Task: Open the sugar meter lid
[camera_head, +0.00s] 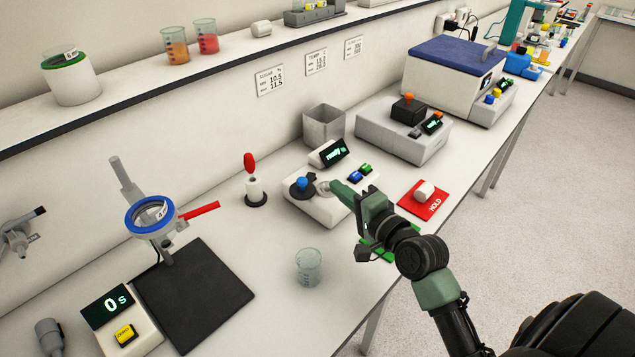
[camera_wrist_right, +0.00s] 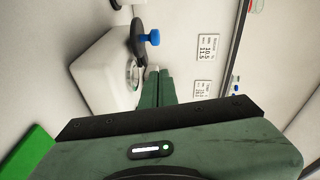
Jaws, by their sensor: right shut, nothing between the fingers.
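The sugar meter (camera_head: 318,206) is a white box with a lit green display on the bench; it also shows in the right wrist view (camera_wrist_right: 97,75). Its black lid with a blue knob (camera_head: 302,184) sits at the left of its top. In the right wrist view, the black lid (camera_wrist_right: 137,38) lies beside a round metallic well (camera_wrist_right: 132,73), which is at least partly uncovered. My right gripper (camera_head: 333,188) is shut and empty, its fingertips close to the well, right of the lid. In its wrist view, the fingertips (camera_wrist_right: 158,72) look near the well; contact cannot be told.
A clear beaker (camera_head: 308,266) stands in front of the meter. A red-topped stand (camera_head: 252,182) is left of it, and an open metal bin (camera_head: 324,126) behind. A red HOLD mat (camera_head: 423,200) with a white cylinder lies right. A green mat (camera_head: 376,250) is partly under my arm.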

